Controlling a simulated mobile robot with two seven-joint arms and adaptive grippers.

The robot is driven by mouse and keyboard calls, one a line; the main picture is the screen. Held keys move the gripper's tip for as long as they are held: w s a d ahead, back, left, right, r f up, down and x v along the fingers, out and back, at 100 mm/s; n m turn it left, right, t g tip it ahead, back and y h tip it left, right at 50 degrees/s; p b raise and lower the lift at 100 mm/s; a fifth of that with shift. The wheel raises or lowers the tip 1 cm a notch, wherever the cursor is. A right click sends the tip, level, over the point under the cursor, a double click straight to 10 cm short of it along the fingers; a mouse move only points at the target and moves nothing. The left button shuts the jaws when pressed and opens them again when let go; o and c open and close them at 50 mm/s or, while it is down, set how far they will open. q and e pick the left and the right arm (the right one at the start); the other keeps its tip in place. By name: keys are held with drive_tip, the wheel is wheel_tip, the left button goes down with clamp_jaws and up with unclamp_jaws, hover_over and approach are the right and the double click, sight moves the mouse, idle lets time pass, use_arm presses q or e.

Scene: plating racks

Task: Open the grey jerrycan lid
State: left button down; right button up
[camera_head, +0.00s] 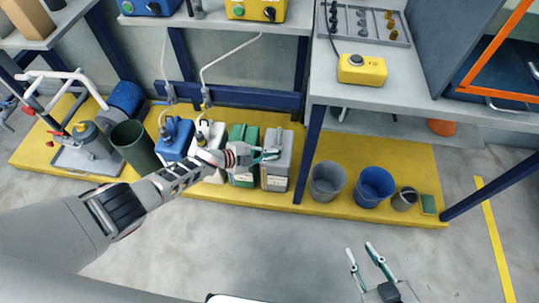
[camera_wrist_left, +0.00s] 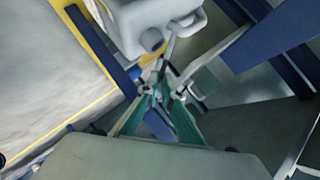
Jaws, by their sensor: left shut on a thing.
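The grey jerrycan (camera_head: 275,181) stands upright on the yellow platform, at the right end of a row of jerrycans. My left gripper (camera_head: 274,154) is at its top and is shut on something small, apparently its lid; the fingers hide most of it. In the left wrist view, the grey jerrycan (camera_wrist_left: 185,20) is at the top, with a round grey neck or cap (camera_wrist_left: 152,40) showing above the fingertips of my left gripper (camera_wrist_left: 164,93). Whether the lid is apart from the neck cannot be told. My right gripper (camera_head: 361,250) is open and empty over the floor.
Green (camera_head: 243,155), white (camera_head: 210,137) and blue (camera_head: 176,138) jerrycans stand to the left. A grey bucket (camera_head: 327,182) and a blue bucket (camera_head: 375,186) stand to the right, beyond a blue table leg (camera_head: 310,150). A workbench (camera_head: 390,85) overhangs behind. The front floor (camera_head: 250,240) is clear.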

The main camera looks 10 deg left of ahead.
use_arm(q)
drive_tip(key=shift+s+f, duration=0.15)
drive_tip(key=shift+f, duration=0.05)
drive_tip(key=c, duration=2.5)
unclamp_jaws()
drive_tip(key=shift+c, duration=0.2)
drive_tip(key=shift+r, duration=0.15)
drive_tip(key=shift+a, duration=0.1)
drive_tip(key=v, duration=1.1)
drive_tip(key=shift+s+a, duration=0.2)
drive_tip(key=shift+a, duration=0.1)
drive_tip(key=shift+r, duration=0.1)
